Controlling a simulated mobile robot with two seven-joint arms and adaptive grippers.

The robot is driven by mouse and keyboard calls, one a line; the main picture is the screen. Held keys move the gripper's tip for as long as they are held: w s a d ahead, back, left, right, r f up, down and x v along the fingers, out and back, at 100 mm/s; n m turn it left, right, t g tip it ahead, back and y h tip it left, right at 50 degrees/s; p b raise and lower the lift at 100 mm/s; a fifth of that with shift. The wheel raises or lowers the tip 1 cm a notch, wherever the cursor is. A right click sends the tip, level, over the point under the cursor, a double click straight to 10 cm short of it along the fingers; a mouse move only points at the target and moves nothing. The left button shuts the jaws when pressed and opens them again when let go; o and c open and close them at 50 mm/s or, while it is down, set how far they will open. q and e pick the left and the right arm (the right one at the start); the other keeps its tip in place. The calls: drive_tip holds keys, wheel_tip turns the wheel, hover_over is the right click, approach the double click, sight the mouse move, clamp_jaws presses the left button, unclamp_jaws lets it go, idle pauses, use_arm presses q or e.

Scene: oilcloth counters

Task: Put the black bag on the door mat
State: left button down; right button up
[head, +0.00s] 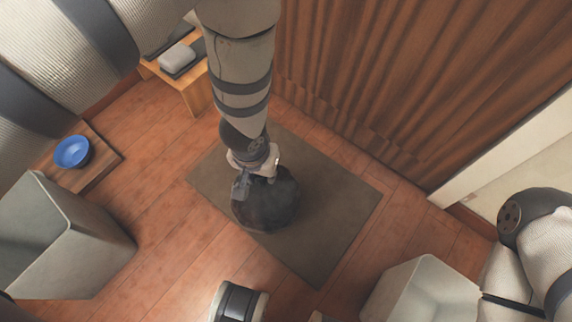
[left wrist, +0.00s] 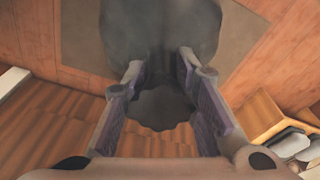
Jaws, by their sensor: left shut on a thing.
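The black bag (head: 268,205) is dark and rounded and shows over the left part of the door mat in the head view. The door mat (head: 335,205) is a flat grey-brown rectangle on the wooden floor. My left gripper (head: 257,175) reaches down from above and is shut on the top of the bag. In the left wrist view the bag (left wrist: 160,30) hangs between and beyond the fingers of the left gripper (left wrist: 160,85), with the mat (left wrist: 240,35) behind it. I cannot tell whether the bag touches the mat. My right gripper does not show.
A grey open bin (head: 95,230) stands at the left and a pale open bin (head: 425,290) at the lower right. A blue bowl (head: 72,151) sits on a wooden board (head: 100,172). A low wooden table (head: 195,92) is at the top. A brown curtain (head: 430,80) hangs behind the mat.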

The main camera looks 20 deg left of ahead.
use_arm(q)
drive_tip(key=w+f+b, duration=0.1)
drive_tip(key=w, duration=0.1)
drive_tip(key=w+f+b, duration=0.1)
drive_tip(key=w, duration=0.1)
drive_tip(key=w+f+b, duration=0.1)
drive_tip(key=w, duration=0.1)
drive_tip(key=shift+w+d+f, duration=0.2)
drive_tip(key=shift+f, duration=0.05)
drive_tip(key=w+f+b, duration=0.4)
drive_tip(key=w+f, duration=0.1)
drive_tip(key=f, duration=0.3)
drive_tip(key=shift+d+f+b, duration=0.15)
drive_tip(key=shift+b, duration=0.25)
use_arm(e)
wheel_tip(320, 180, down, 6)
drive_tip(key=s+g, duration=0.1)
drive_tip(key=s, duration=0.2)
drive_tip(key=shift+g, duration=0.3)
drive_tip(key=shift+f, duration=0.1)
use_arm(q)
drive_tip(key=shift+f, duration=0.2)
drive_tip(key=c, duration=1.3)
unclamp_jaws()
drive_tip(key=shift+r, duration=0.15)
